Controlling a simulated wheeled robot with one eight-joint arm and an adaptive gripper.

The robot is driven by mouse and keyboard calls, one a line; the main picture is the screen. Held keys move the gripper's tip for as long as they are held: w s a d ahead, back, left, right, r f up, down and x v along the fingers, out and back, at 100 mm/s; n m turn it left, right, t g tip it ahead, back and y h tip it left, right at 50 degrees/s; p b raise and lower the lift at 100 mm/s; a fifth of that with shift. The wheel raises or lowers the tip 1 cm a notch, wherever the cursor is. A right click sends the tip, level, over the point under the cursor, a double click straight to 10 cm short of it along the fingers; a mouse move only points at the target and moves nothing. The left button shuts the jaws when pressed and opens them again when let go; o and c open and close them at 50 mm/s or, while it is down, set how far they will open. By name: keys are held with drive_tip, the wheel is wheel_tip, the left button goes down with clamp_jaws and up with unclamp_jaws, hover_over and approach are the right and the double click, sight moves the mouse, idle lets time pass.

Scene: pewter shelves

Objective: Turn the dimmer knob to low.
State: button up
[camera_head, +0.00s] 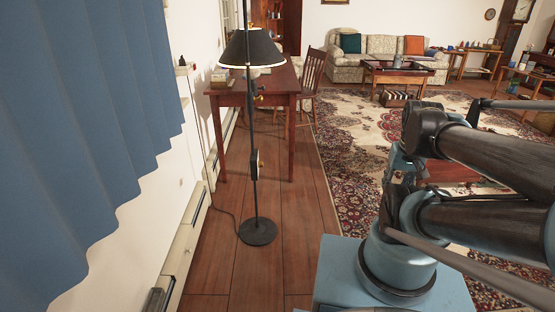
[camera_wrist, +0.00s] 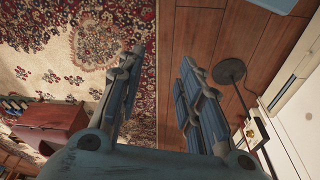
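A black floor lamp (camera_head: 252,50) with a dark shade stands on a round base (camera_head: 258,231) left of centre. A small pale plate with a brass-coloured piece (camera_head: 257,163) sits partway up its pole; it looks like the dimmer, but its knob setting is too small to read. The plate also shows in the wrist view (camera_wrist: 254,134), right of my gripper. My gripper (camera_wrist: 158,75) is open, its two blue fingers spread wide with nothing between them. It is apart from the lamp. In the head view its fingers cannot be made out clearly against my arm.
A wooden desk (camera_head: 257,90) and chair (camera_head: 313,72) stand behind the lamp. A blue curtain (camera_head: 80,130) and baseboard heater (camera_head: 188,235) line the left wall. A patterned rug (camera_head: 350,150) lies right. Bare wooden floor (camera_head: 300,220) lies between lamp and arm.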

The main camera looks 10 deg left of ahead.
drive_tip(key=shift+w, duration=0.35)
